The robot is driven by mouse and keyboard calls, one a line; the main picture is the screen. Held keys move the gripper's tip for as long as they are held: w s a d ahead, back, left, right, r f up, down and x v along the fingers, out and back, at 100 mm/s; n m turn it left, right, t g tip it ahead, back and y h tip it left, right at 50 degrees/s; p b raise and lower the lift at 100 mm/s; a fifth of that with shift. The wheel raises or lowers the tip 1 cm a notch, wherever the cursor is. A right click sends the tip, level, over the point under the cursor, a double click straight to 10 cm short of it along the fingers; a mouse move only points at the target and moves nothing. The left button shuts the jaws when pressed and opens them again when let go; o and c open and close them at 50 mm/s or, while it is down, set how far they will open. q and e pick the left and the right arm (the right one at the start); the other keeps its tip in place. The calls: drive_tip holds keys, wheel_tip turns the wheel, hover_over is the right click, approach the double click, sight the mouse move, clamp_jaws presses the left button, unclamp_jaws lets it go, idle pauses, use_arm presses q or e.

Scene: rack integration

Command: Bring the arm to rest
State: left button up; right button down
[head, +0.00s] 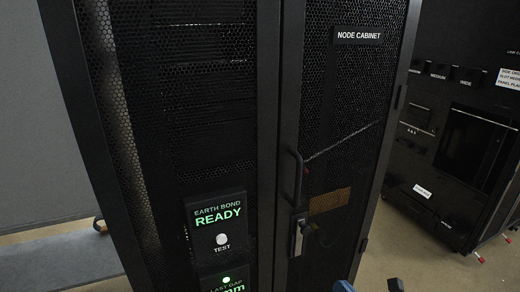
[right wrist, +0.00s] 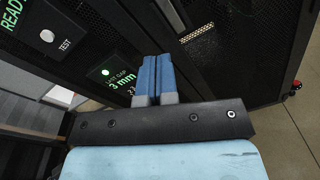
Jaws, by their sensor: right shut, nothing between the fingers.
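My right gripper (right wrist: 153,80) shows in the right wrist view with its two blue, grey-based fingers side by side and shut, nothing between them. It is in front of the dark cabinet. In the head view only small blue and dark parts of what looks like my right gripper show at the bottom edge, right of centre. My left gripper is in neither view.
The black mesh-door node cabinet (head: 345,110) fills the middle, with a door handle (head: 298,178) and latch (head: 298,235). A lit earth bond panel (head: 218,225) reads READY. A dark rack (head: 450,170) stands at right. Floor shows between them.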

drive_tip(key=s+f+m+g+p, duration=0.1)
drive_tip(key=s+f+m, duration=0.4)
drive_tip(key=m, duration=0.5)
drive_tip(key=s+a+f+m+g+h+p, duration=0.1)
drive_tip(key=s+f+m, duration=0.4)
drive_tip(key=m, duration=0.6)
drive_tip(key=s+f+m+g+h+p, duration=0.1)
drive_tip(key=s+f+m+g, duration=0.2)
drive_tip(key=s+f+m, duration=0.2)
drive_tip(key=s+m, duration=0.3)
drive_tip(key=m, duration=0.3)
drive_tip(key=shift+a, duration=0.15)
